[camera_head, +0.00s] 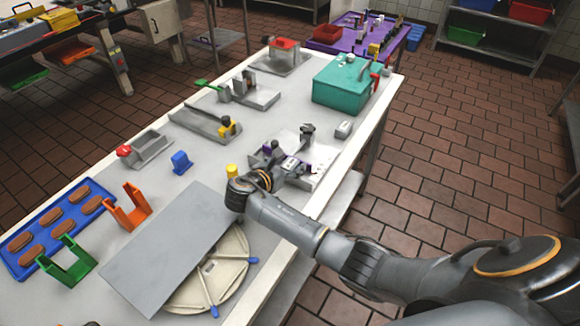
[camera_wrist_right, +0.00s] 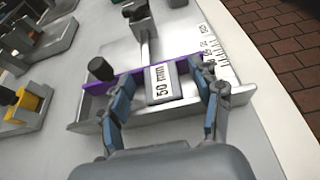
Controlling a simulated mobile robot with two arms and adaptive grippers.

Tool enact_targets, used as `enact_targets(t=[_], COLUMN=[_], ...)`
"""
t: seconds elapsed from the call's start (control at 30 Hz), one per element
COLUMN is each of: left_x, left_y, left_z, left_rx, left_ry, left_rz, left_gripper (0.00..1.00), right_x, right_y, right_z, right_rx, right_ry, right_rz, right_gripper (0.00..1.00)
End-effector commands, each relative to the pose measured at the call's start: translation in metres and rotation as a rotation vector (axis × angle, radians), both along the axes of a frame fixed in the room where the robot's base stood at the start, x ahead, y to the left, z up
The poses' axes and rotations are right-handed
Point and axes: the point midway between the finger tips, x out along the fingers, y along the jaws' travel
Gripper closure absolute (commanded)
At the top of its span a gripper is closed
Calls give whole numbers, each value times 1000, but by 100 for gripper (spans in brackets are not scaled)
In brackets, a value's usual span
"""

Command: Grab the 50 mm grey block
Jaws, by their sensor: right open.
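The 50 mm grey block (camera_wrist_right: 162,82), with a "50 mm" label, sits in a metal measuring fixture (camera_wrist_right: 235,72) with a ruler scale. In the wrist view it lies between the two fingers of my right gripper (camera_wrist_right: 160,88). The fingers are open, one on each side of the block, with gaps visible. In the head view my right gripper (camera_head: 284,164) is over the fixture (camera_head: 322,152) near the table's right edge, and it partly hides the block. My left gripper is not in view.
A purple strip (camera_wrist_right: 132,77) runs across the fixture beside the block, with a black knob (camera_wrist_right: 101,68) at its left. A small grey block (camera_head: 343,130) and a teal box (camera_head: 345,84) stand farther back. A grey plate (camera_head: 170,250) lies in front.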

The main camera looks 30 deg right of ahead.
Motion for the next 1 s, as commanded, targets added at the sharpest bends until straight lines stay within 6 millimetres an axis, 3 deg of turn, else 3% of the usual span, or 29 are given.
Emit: enact_targets(t=[0.03,0.33,0.67,1.0], left_x=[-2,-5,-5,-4], left_y=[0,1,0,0], left_z=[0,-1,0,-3], left_rx=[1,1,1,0], left_ry=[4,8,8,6], left_rz=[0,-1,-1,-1], left_gripper=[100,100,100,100], right_x=[0,0,0,1], right_y=[0,0,0,0], right_z=[0,0,8,72], right_rx=[0,0,0,1], right_ry=[0,0,-2,-6], right_rz=[0,0,-1,0], right_gripper=[36,94,95,95])
